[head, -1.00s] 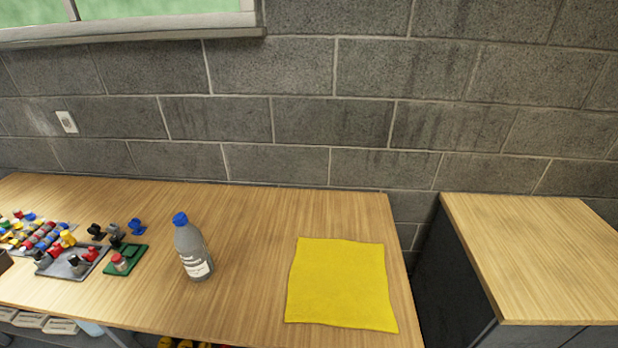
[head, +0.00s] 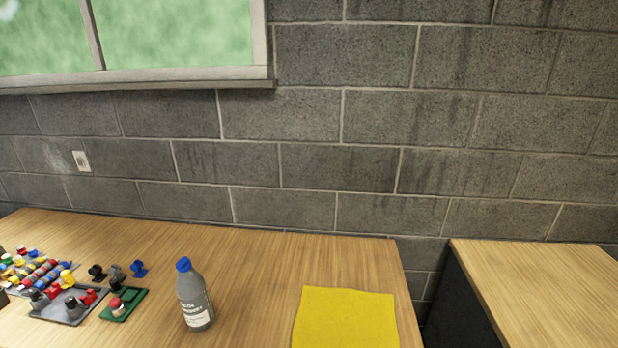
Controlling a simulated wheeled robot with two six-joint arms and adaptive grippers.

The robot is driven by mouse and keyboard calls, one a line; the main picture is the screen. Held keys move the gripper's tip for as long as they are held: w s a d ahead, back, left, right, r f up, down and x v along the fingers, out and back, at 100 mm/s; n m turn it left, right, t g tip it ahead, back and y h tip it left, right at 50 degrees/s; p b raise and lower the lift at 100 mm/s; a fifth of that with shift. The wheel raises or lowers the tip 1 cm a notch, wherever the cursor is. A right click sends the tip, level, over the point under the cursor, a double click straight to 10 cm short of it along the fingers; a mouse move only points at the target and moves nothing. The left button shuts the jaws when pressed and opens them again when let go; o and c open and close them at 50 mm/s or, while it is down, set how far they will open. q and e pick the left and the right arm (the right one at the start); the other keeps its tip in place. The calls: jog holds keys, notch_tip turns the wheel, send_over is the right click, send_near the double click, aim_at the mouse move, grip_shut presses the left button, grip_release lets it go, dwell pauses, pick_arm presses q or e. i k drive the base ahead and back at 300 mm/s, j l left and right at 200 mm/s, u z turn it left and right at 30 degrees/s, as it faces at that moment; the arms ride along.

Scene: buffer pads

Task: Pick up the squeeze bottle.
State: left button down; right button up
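The squeeze bottle (head: 195,299) is grey with a blue cap and a pale label. It stands upright on the wooden table (head: 250,270), left of the yellow cloth (head: 345,320). Neither of my grippers shows in the head view, so nothing is seen touching the bottle.
A green pad (head: 124,304) and a grey tray (head: 62,308) with small coloured parts lie left of the bottle. More coloured pieces (head: 38,272) are at the far left. A second wooden-topped cabinet (head: 530,285) stands at the right, across a gap. A block wall is behind.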

aim_at(191, 288)
jog(key=j+z, duration=0.15)
jog(key=j, duration=1.6)
